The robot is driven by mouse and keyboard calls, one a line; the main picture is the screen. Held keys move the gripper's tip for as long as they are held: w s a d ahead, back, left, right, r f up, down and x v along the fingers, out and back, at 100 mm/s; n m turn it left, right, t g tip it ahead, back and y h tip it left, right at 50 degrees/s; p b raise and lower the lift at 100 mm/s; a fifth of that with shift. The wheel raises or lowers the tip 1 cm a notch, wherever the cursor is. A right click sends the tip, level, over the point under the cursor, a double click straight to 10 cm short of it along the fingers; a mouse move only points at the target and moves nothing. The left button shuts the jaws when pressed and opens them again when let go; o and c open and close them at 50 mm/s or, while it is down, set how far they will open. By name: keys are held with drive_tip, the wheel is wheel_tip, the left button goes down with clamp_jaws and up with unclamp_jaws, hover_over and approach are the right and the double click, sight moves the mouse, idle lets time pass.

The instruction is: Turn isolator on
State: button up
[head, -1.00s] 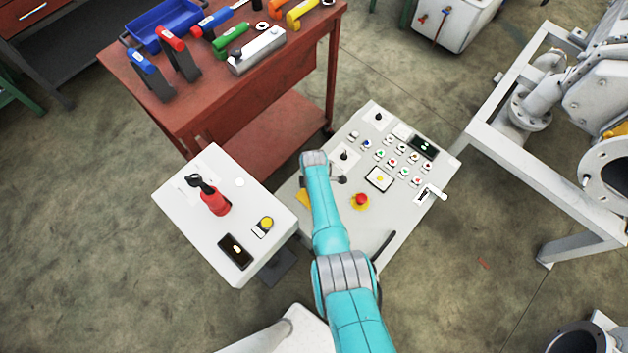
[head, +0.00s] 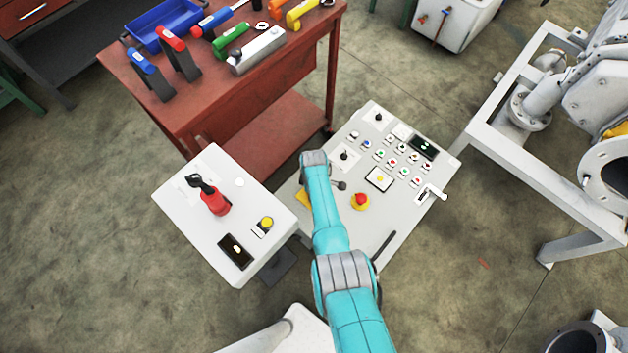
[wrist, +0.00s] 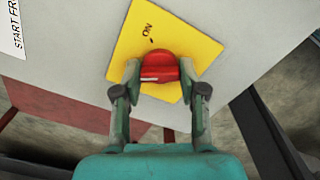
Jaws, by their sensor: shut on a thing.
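The isolator is a red rotary knob (wrist: 160,67) on a yellow plate (wrist: 187,42) marked ON, fixed to the pale panel, as the wrist view shows. My gripper (wrist: 158,82) has one finger on each side of the red knob and is shut on it. The word ON sits above the knob in the wrist view. The lower part of the plate is partly hidden by the knob and fingers. In the head view only a yellow corner of the plate (head: 302,199) shows beside my arm; the knob and fingertips are hidden.
The control panel (head: 385,222) carries several buttons, a red emergency stop (head: 361,200) and a black lever (head: 339,185) close to my arm. A white box (head: 190,229) with a red handle (head: 214,202) stands to the left. A red-brown tool table (head: 180,112) stands behind.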

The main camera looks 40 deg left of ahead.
drive_tip(key=m, duration=1.1)
drive_tip(key=shift+m, duration=1.9)
drive_tip(key=o, duration=1.1)
drive_tip(key=shift+o, duration=0.2)
wheel_tip(320, 180, up, 12)
